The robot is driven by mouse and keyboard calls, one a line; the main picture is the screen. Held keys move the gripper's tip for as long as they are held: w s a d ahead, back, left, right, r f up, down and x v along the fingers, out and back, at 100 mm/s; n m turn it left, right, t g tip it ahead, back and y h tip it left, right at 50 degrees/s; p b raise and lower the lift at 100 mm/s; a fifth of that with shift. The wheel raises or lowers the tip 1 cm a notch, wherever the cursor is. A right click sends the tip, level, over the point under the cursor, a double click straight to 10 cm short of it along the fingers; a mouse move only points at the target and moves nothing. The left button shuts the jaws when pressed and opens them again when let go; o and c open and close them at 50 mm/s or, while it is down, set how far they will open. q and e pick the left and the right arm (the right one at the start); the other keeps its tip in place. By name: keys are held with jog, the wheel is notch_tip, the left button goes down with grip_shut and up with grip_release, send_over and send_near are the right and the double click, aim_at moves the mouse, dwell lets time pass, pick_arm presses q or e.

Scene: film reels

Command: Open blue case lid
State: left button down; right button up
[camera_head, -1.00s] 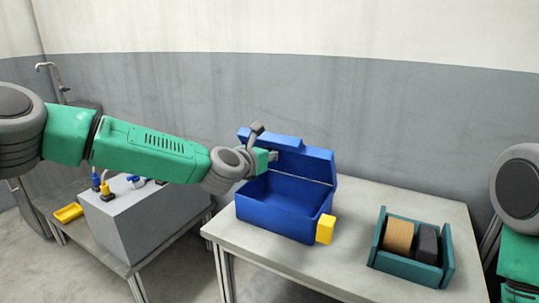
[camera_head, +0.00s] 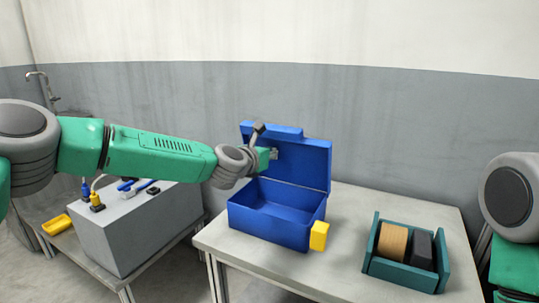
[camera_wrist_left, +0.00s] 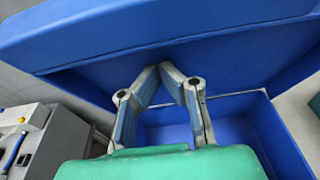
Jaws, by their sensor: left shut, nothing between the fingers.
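The blue case (camera_head: 268,222) stands on the table with its lid (camera_head: 300,168) raised, upright or nearly so. Its inside looks empty in the head view. A yellow block (camera_head: 319,236) sits at the case's front right corner. My left gripper (camera_head: 274,154) is at the inner face of the lid, left of its middle. In the left wrist view the fingers (camera_wrist_left: 172,68) meet at their tips, shut and empty, close against the lid (camera_wrist_left: 190,45); whether they touch is hard to tell. The open case (camera_wrist_left: 262,112) shows below them. My right gripper is out of view.
A teal tray (camera_head: 446,263) holding a tan reel (camera_head: 393,242) and a dark reel (camera_head: 420,249) stands on the table's (camera_head: 350,203) right side. A grey box (camera_head: 140,228) with several small items stands on the left table, beside a yellow tray (camera_head: 56,224).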

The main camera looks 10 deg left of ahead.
aim_at(276, 159)
pick_arm(q)
jog(key=shift+b+x, duration=0.45)
jog(key=shift+x, duration=1.55)
jog(key=f+b+v, duration=0.2)
jog(key=b+v, duration=0.1)
jog(key=v, duration=1)
jog(key=shift+s+f, duration=0.2)
jog(key=shift+f, duration=0.1)
